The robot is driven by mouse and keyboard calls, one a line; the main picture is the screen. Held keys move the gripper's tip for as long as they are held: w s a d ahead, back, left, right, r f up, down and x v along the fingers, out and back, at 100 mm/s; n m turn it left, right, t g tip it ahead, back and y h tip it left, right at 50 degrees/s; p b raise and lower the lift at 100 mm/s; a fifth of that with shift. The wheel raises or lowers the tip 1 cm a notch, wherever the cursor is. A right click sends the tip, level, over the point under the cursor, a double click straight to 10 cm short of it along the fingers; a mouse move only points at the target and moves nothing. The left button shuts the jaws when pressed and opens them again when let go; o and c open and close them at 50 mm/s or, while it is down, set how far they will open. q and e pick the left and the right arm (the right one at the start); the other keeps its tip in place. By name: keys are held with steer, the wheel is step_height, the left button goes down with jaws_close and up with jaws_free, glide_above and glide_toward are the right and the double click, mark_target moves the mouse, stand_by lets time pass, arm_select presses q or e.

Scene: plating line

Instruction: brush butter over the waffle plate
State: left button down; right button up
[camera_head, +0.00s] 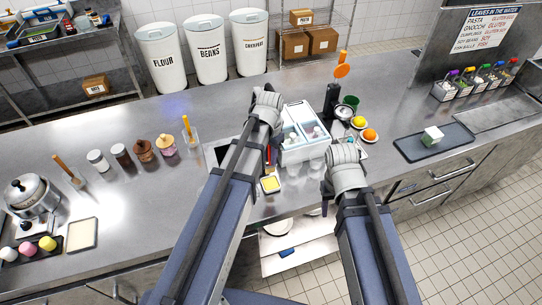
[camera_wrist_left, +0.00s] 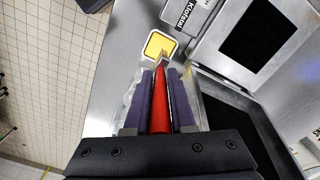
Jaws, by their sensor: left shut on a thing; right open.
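My left gripper (camera_wrist_left: 160,85) is shut on a red-handled brush (camera_wrist_left: 160,108), whose red handle also shows in the head view (camera_head: 268,156). In the wrist view, the brush's pale tip lies at the near edge of a yellow butter dish (camera_wrist_left: 158,45); I cannot tell whether they touch. The dish also shows in the head view (camera_head: 270,184). A dark square in a silver frame (camera_wrist_left: 258,38), possibly the waffle plate, lies to the right; it is partly hidden behind my left arm in the head view (camera_head: 220,153). My right gripper (camera_head: 327,203) is open near the counter's front edge.
A white container (camera_head: 305,147) with several cups stands between my arms. Yellow and orange items (camera_head: 359,122) sit right of it, and a black tray (camera_head: 435,142) is farther right. Jars (camera_head: 122,155) line the left counter. An open drawer (camera_head: 300,250) is below.

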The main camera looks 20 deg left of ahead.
mark_target(270, 169)
arm_select(q)
steer(key=shift+w+d+f+b, duration=0.1)
steer(key=shift+f+b, duration=0.7)
steer(key=shift+f, duration=0.05)
step_height(270, 169, down, 4)
steer(key=b, duration=0.4)
steer(key=shift+f, duration=0.15)
steer(key=shift+f+b, duration=0.5)
steer(key=shift+b, duration=0.2)
stand_by(1.2)
steer(key=shift+r+p, duration=0.45)
steer(key=shift+p, duration=0.1)
step_height(270, 169, up, 6)
steer(key=p, duration=0.6)
steer(key=shift+r, duration=0.1)
